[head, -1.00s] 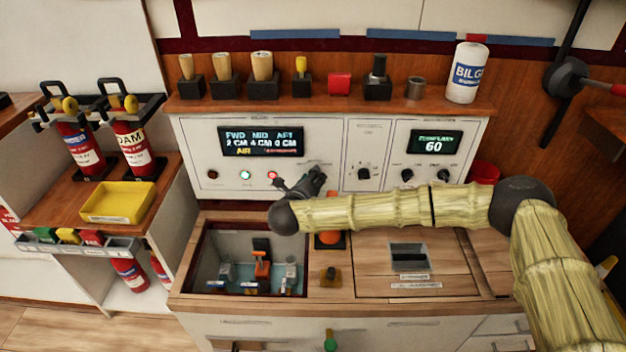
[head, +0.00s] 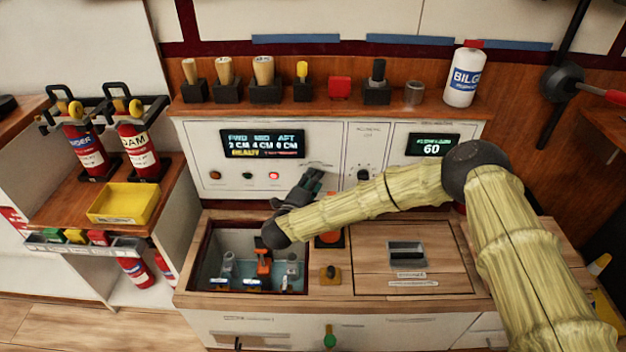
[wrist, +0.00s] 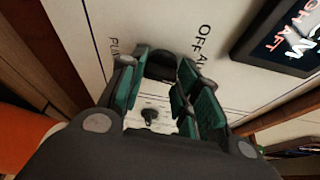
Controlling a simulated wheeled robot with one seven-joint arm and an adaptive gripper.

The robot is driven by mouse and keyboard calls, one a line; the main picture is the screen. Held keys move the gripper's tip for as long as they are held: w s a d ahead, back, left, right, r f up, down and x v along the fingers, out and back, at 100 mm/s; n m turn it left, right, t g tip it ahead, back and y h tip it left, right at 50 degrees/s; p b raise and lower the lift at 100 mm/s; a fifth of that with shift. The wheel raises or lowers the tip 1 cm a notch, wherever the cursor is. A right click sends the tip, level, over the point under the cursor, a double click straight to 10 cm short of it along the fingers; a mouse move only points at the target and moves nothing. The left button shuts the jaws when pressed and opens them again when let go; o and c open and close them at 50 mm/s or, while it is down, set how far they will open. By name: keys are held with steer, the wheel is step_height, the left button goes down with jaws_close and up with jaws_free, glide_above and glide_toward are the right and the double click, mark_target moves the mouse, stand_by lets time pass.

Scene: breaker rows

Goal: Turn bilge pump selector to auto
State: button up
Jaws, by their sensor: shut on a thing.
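The white control panel (head: 330,140) stands behind the counter. My gripper (head: 309,184) is against its lower middle, right of the red lamp. In the wrist view my gripper (wrist: 162,72) has its green-padded fingers closed on a dark knob (wrist: 161,66), the pump selector. Panel lettering around it reads "OFF", part of "AUTO" and part of "PUMP". The knob's pointer is hidden by the fingers, so its setting cannot be told. In the head view the gripper hides the knob. The left display (head: 262,144) shows FWD, MID and AFT readings and a yellow "READY".
An open bilge well (head: 210,245) with small pumps and an orange float lies below my gripper. An orange-topped button (head: 329,239) is close to its right. Another knob (head: 363,174) is further right on the panel. Several handled tools stand on the shelf above.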

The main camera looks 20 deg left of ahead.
steer(key=shift+f+n, duration=0.1)
steer(key=shift+n, duration=0.5)
steer(key=o, duration=1)
steer(key=shift+s, duration=0.1)
steer(key=s+a, duration=0.1)
steer(key=s, duration=1)
steer(key=shift+s+a, duration=0.2)
steer(key=shift+s, duration=0.2)
